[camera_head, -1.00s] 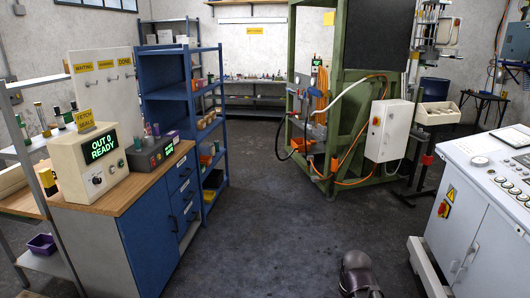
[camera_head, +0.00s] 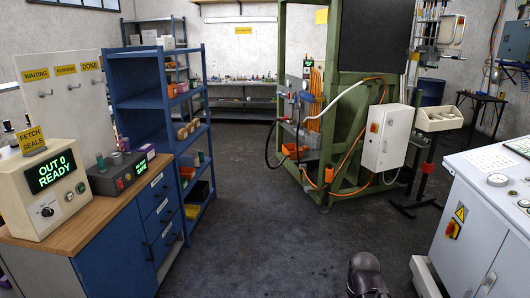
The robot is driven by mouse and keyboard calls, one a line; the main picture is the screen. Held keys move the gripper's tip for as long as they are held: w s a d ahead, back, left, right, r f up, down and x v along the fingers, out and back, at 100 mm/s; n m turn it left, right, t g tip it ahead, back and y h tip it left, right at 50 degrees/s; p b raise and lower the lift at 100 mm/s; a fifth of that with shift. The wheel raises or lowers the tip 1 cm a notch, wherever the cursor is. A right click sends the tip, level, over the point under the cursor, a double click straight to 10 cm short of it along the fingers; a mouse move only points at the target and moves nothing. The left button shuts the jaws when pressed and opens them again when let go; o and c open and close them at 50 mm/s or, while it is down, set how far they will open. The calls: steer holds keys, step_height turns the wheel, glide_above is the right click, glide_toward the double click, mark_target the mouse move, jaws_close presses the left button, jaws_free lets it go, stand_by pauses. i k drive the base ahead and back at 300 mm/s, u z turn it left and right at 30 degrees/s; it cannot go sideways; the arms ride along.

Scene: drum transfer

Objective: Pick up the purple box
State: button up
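A small purple item (camera_head: 124,144) shows on the left, partly hidden behind the dark control box (camera_head: 118,174) at the back of the wooden bench top. Only part of it shows, so I cannot tell if it is a box. A dark rounded part of my own arm shows at the bottom edge, right of the middle. The fingers of my gripper are not in view.
The wooden bench (camera_head: 75,236) with blue drawers and the blue shelf rack (camera_head: 138,102) line the left side. A green machine frame (camera_head: 340,140) stands ahead. A white console (camera_head: 480,215) is on the right. The grey floor between is clear.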

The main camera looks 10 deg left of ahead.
mark_target(149, 148)
steer(key=z, duration=0.1)
steer(key=i, duration=4.7)
steer(key=u, duration=0.3)
steer(key=i, duration=0.8)
steer(key=u, duration=0.65)
steer(key=i, duration=0.7)
steer(key=u, duration=0.35)
